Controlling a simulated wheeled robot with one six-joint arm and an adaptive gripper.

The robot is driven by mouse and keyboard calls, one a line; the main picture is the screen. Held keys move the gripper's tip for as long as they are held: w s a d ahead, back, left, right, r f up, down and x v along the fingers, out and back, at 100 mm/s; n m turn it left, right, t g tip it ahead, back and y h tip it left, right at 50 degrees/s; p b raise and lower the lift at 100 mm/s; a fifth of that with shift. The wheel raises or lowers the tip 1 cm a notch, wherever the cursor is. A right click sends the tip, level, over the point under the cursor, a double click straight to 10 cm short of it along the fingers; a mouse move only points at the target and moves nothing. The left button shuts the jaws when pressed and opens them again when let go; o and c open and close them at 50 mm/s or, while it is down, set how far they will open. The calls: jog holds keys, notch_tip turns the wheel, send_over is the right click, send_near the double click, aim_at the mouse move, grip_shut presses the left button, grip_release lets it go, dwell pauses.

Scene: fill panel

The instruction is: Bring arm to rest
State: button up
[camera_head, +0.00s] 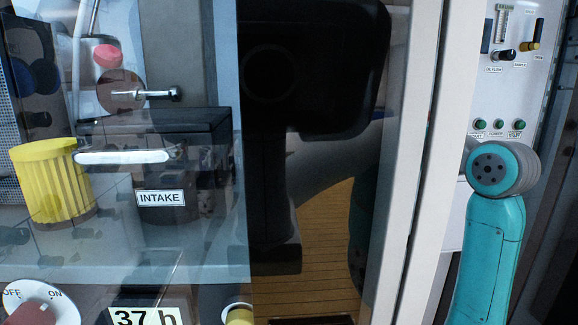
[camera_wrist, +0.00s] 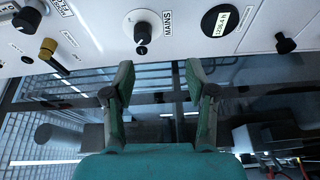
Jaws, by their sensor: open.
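My gripper (camera_wrist: 158,85) shows in the wrist view with its two green fingers apart and nothing between them. It faces a white panel (camera_wrist: 95,22) with knobs; the knob labelled MAINS (camera_wrist: 142,30) is just beyond and above the fingertips, apart from them. In the head view my teal arm (camera_head: 490,250) stands at the right edge, in front of the white control panel (camera_head: 545,85). My gripper is not in the head view.
A glass pane covers the left of the head view. Behind it are a yellow ribbed cap (camera_head: 52,180), a dark box labelled INTAKE (camera_head: 205,140) and an OFF/ON knob (camera_head: 40,305). A white upright frame (camera_head: 408,170) stands between the glass and my arm.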

notch_tip(320, 180, down, 25)
jog(key=s+m+h, duration=0.2)
jog(key=m+h, duration=0.1)
jog(key=m, duration=0.5)
jog(key=s+a+f+m+h, duration=0.1)
jog(key=s+f+m, duration=0.2)
jog(key=s+f, duration=0.45)
jog(key=s+a+f+m+h, duration=0.1)
jog(key=s+f+m, duration=0.25)
jog(key=f, duration=0.75)
jog(key=s+a+f+m+h, duration=0.1)
jog(key=s+f, duration=0.3)
jog(key=s, duration=0.3)
jog(key=s+f+m+g, duration=0.1)
jog(key=s+f+m, duration=0.15)
jog(key=s, duration=0.45)
jog(key=s+a+f+m+h, duration=0.1)
jog(key=s+f, duration=0.3)
jog(key=s, duration=0.4)
jog(key=s+a+r+m, duration=0.1)
jog(key=s+r+m, duration=0.1)
jog(key=s, duration=1.9)
jog(key=shift+r+m+g, duration=0.3)
jog(key=shift+r+g, duration=0.1)
jog(key=shift+r, duration=0.25)
jog(key=shift+w, duration=0.1)
